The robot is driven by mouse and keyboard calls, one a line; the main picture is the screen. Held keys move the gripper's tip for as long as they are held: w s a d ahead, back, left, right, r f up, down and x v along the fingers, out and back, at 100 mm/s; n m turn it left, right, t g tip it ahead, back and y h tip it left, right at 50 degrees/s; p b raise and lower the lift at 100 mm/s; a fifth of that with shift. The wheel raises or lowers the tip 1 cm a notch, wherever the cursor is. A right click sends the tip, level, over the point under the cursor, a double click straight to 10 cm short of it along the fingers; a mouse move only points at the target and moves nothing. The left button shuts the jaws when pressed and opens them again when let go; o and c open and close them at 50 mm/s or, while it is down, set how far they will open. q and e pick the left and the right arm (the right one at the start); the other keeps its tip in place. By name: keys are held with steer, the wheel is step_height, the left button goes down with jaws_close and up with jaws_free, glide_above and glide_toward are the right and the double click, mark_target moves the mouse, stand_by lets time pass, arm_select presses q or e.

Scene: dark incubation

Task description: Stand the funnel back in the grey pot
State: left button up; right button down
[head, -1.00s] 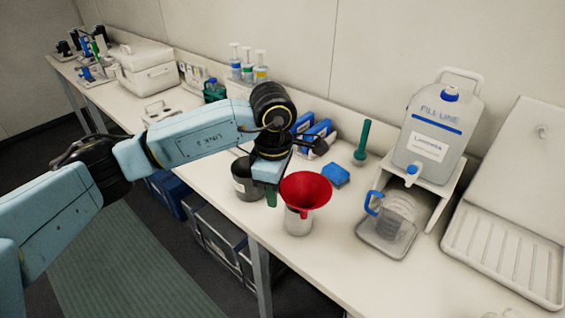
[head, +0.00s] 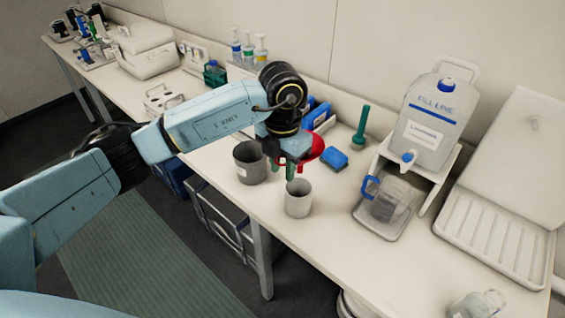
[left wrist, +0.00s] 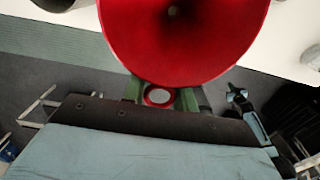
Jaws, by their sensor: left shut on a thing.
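My left gripper (head: 283,168) is shut on the red funnel (head: 315,149) and holds it above the bench. In the head view the gripper partly hides the funnel. In the left wrist view the funnel's wide mouth (left wrist: 180,35) fills the top middle, with a small red ring between the green fingers (left wrist: 160,97). The dark grey pot (head: 250,165), with a pale label, stands upright left of the gripper, its mouth open. A paler grey cup (head: 298,200) stands in front of and below the gripper. My right gripper is not in view.
A blue sponge (head: 335,159) and a green upright tool (head: 361,127) stand behind to the right. A clear jug with a blue handle (head: 393,204) sits under the large container (head: 437,120). The bench front edge (head: 265,222) runs close by the pale cup.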

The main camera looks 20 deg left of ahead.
arm_select(q)
step_height(320, 180, down, 11)
steer(key=b, duration=0.7)
stand_by(0.3)
steer(key=shift+r, duration=0.1)
stand_by(0.3)
steer(key=o, duration=1)
steer(key=shift+o, duration=0.6)
steer(key=o, duration=0.3)
steer(key=shift+r, duration=0.15)
